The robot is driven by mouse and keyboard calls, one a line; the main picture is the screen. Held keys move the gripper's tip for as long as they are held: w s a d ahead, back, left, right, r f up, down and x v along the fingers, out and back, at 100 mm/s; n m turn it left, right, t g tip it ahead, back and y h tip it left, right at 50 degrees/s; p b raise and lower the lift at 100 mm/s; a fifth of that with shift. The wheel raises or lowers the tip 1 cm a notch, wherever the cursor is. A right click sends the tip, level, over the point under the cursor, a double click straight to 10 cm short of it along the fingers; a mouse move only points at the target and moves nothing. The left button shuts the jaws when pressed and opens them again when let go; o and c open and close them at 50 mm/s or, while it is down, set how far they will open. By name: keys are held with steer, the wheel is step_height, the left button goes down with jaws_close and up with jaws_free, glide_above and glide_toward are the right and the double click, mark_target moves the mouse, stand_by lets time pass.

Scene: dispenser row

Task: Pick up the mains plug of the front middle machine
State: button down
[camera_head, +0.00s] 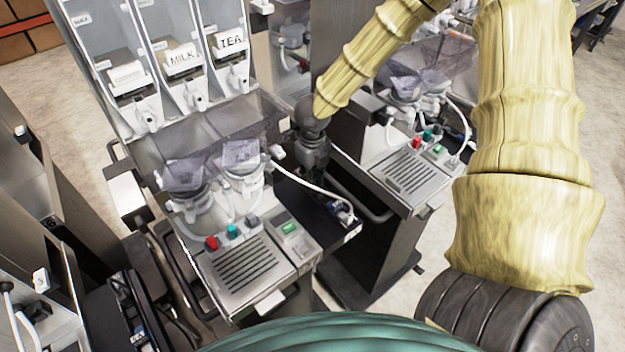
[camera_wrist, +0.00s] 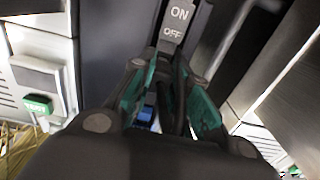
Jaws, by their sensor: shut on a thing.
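The front middle machine (camera_head: 235,265) has MILK and TEA canisters, a drip grille and coloured buttons. Its white cord (camera_head: 305,186) runs from its right side down to a small blue and dark cluster (camera_head: 343,211) on the dark ledge. My gripper (camera_head: 317,168) points down just right of this machine, in the gap before the right machine. In the wrist view my gripper (camera_wrist: 170,72) is closed around a dark thing, taken as the mains plug, which the fingers mostly hide. A bit of blue (camera_wrist: 147,113) shows between the finger links. The fingertips are hard to make out in the head view.
The right machine (camera_head: 410,175) stands close beside my gripper, leaving a narrow gap. An ON/OFF switch (camera_wrist: 178,25) lies just beyond my fingers. A green button (camera_wrist: 38,104) is to the left. Open floor (camera_head: 400,315) shows in front of the right machine.

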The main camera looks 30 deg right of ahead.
steer(key=shift+r+b, duration=1.1)
steer(key=shift+r, duration=3.7)
steer(key=shift+r+p, duration=1.05)
steer(key=shift+p, duration=0.15)
step_height(320, 180, up, 3)
steer(key=p, duration=0.2)
steer(key=shift+p, duration=0.4)
steer(key=shift+f, duration=0.1)
steer(key=s+f+b, duration=0.2)
steer(key=f, duration=0.2)
steer(key=s+f+b, duration=0.1)
steer(key=f+b, duration=0.2)
steer(key=s+f+b, duration=0.2)
steer(key=f+b, duration=0.1)
steer(key=f, duration=0.1)
steer(key=shift+s+d+f, duration=0.25)
steer(key=shift+s+f, duration=0.05)
steer(key=shift+s, duration=0.05)
steer(key=shift+f, duration=0.5)
